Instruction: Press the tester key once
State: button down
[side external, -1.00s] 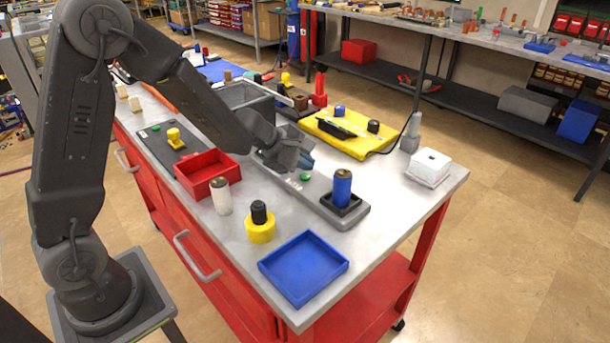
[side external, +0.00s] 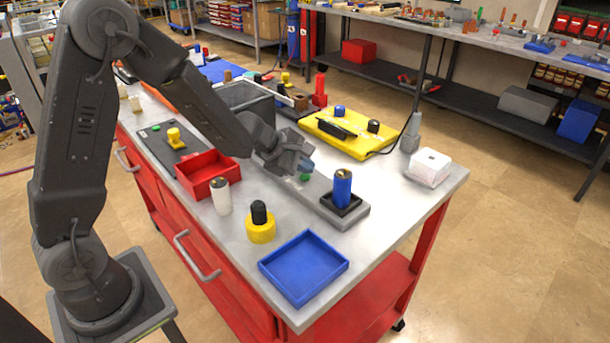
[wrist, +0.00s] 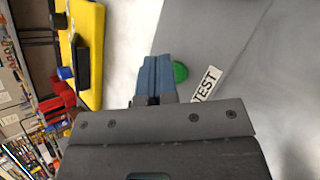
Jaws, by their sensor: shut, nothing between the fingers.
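The tester (side external: 318,196) is a long grey base on the bench top. Its green round key (side external: 305,177) lies close beside my gripper's fingertips (side external: 308,165). In the wrist view the green key (wrist: 181,72) shows just right of my shut blue fingertips (wrist: 153,70), near a white TEST label (wrist: 207,85). The fingers hold nothing. I cannot tell whether they touch the key. A blue cylinder (side external: 342,187) stands upright in a black square socket at the tester's near end.
A red tray (side external: 208,172), a white cylinder (side external: 220,195), a yellow-and-black part (side external: 260,224) and a blue tray (side external: 303,267) are in front of the tester. A yellow case (side external: 350,133) lies behind it. A white box (side external: 431,165) sits at the right.

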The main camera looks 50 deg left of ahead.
aim_at(305, 177)
jog(key=shift+f, duration=0.4)
dwell(0.4)
dwell(0.4)
jog(key=shift+r, duration=0.8)
jog(key=shift+r, duration=2.55)
